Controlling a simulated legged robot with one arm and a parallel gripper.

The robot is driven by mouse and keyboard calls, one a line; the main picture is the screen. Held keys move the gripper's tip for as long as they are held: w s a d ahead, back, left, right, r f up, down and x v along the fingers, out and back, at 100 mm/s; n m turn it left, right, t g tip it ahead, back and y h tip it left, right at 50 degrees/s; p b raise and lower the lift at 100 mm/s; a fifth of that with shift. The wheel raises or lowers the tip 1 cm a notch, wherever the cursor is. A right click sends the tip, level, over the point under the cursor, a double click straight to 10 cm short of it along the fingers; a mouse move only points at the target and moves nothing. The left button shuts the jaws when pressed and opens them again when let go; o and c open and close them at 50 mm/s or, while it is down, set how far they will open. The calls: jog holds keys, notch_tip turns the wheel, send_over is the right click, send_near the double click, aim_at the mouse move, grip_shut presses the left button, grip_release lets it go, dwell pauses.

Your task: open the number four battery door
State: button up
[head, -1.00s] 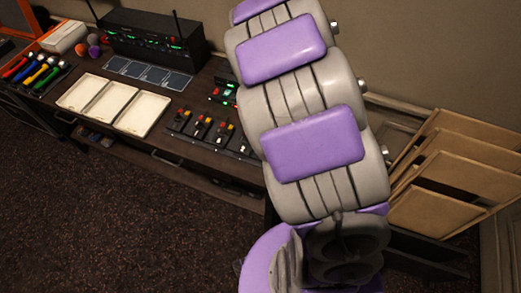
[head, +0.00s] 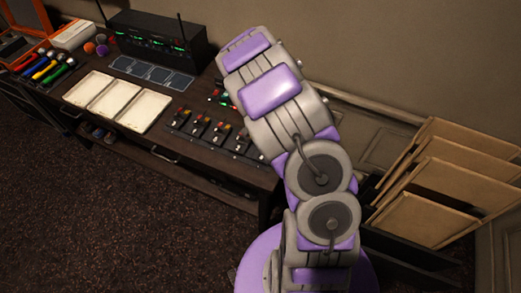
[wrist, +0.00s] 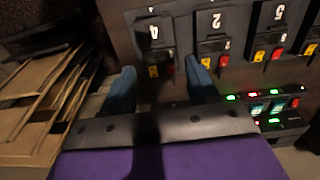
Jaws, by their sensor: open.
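The number four battery door (wrist: 153,34) is a dark panel marked with a white 4, at the top of the wrist view. It looks shut. A yellow and a red piece (wrist: 154,71) sit just below it. My gripper (wrist: 161,86) is open and empty, its two blue-grey fingers apart on either side of the number four unit's lower end. I cannot tell whether either finger touches it. In the head view the row of battery units (head: 219,133) lies on the desk; my arm hides the gripper.
A device with green lights (head: 225,99) is behind the row. White trays (head: 118,102) lie left on the desk (head: 166,142). Brown folders (head: 430,205) stand at the right.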

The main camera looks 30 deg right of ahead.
send_over(261, 154)
jog(key=d, duration=0.3)
jog(key=f, duration=0.5)
jog(key=shift+a+f, duration=0.25)
jog(key=shift+f, duration=0.15)
jog(key=f, duration=0.1)
jog(key=a+f, duration=0.1)
jog(key=f, duration=0.1)
jog(key=shift+a+b, duration=0.15)
jog(key=shift+b, duration=0.25)
jog(key=shift+a+f, duration=0.4)
jog(key=shift+a, duration=0.1)
jog(key=shift+d+f, duration=0.1)
jog(key=shift+d, duration=0.9)
jog(key=shift+c, duration=1.9)
jog(key=shift+a, duration=0.75)
jog(key=c, duration=0.4)
jog(key=shift+d, duration=0.1)
jog(key=shift+c, duration=1.4)
jog(key=shift+d, duration=0.2)
